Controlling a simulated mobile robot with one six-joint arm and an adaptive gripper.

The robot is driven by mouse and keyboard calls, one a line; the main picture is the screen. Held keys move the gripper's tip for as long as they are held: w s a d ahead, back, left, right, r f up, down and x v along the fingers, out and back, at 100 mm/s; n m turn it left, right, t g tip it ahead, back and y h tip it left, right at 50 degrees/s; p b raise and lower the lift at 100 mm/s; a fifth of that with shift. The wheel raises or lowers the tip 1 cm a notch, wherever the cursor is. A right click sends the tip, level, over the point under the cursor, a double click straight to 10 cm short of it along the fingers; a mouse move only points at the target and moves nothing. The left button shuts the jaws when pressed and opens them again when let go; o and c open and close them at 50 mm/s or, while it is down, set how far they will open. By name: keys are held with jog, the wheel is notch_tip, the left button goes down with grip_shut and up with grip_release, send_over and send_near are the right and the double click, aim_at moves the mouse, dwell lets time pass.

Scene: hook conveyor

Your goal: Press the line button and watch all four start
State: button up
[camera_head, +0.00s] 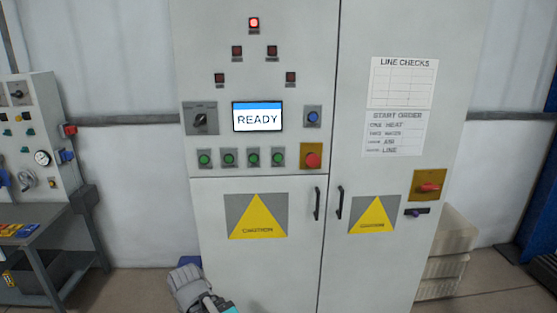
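A grey control cabinet (250,185) faces me. Four green buttons (204,159), (228,158), (253,158), (278,158) sit in a row on its left door. Their labels are too small to read, so I cannot tell which is the line button. A red lamp (253,23) at the top is lit; four lamps below it (237,50), (272,50), (219,77), (291,77) look dark. The screen (257,117) reads READY. A grey ribbed part of my arm with a teal piece shows at the bottom, below the buttons; its finger state is unclear.
A red stop knob (312,160) on yellow, a blue button (312,117) and a rotary switch (200,118) flank the screen. A START ORDER sheet (394,134) ends in LINE. Door handles (317,203) protrude. A workbench (35,240) stands left, stacked crates (447,255) right.

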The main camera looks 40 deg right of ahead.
grip_shut()
dwell(0.9)
jog(key=shift+w, duration=0.1)
jog(key=w+d+r+m+t+y+p, duration=0.7)
jog(key=w+d+r+m, duration=0.5)
jog(key=w+d+r, duration=0.3)
jog(key=d+r+m+t+h+p, duration=0.1)
jog(key=d+r+m+t, duration=0.4)
jog(key=d, duration=0.8)
jog(key=d+r+m+t+h+p, duration=0.2)
jog(key=d+r+m, duration=0.5)
jog(key=d, duration=0.7)
notch_tip(320, 180, up, 2)
jog(key=t+p, duration=0.1)
jog(key=t, duration=0.1)
jog(key=shift+w+d+t+p, duration=0.15)
jog(key=shift+w+t+p, duration=0.2)
jog(key=shift+w+t, duration=0.05)
